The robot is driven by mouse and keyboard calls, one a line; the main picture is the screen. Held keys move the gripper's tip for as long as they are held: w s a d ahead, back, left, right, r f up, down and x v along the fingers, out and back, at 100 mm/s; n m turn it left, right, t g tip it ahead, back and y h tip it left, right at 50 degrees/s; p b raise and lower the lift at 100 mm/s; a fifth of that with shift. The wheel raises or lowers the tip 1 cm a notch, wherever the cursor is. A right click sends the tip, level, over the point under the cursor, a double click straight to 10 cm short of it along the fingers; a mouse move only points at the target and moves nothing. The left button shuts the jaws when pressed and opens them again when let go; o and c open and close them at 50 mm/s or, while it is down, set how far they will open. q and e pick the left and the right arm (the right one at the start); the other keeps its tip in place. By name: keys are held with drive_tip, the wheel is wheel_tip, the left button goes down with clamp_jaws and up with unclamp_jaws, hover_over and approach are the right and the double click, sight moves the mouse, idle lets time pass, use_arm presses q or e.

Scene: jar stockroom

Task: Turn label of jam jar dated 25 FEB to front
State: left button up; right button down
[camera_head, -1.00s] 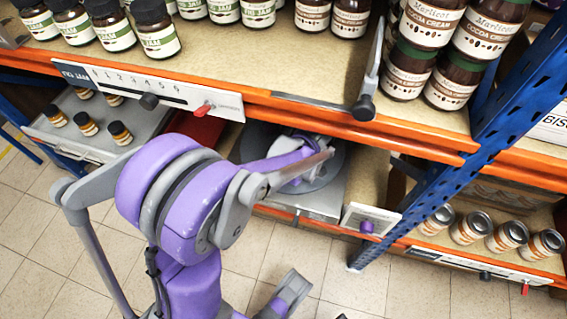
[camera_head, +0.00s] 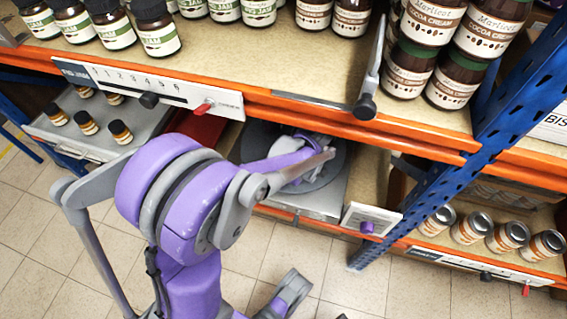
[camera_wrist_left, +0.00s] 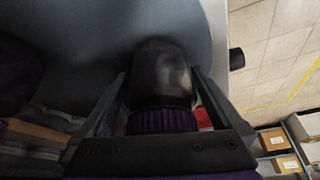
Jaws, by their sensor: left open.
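A dark jar (camera_wrist_left: 160,82) with a ridged dark lid (camera_wrist_left: 162,120) is between the fingers of my left gripper (camera_wrist_left: 158,76) in the left wrist view. The fingers are open on either side of it, and I cannot tell whether either touches. The jar is in shadow; no label or date is readable on it. In the head view my left arm reaches under the upper shelf to a round grey turntable (camera_head: 331,172) on the lower level. There the arm hides the jar and the fingertips.
The orange shelf edge (camera_head: 270,100) is close above my left arm. Fig jam jars (camera_head: 157,28) and cocoa jars (camera_head: 406,68) stand on the upper shelf. Small jars (camera_head: 120,132) sit in a tray at left. Cans (camera_head: 471,228) stand lower right. A blue post (camera_head: 440,180) stands right.

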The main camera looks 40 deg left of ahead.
use_arm(q)
drive_tip(key=v, duration=0.3)
drive_tip(key=shift+a+p, duration=0.1)
drive_tip(key=shift+p, duration=0.3)
drive_tip(key=d, duration=0.4)
drive_tip(key=w+d, duration=0.1)
drive_tip(key=d, duration=0.3)
drive_tip(key=d+p, duration=0.1)
drive_tip(key=d, duration=0.3)
drive_tip(key=shift+w+f, duration=0.15)
drive_tip(key=shift+w, duration=0.1)
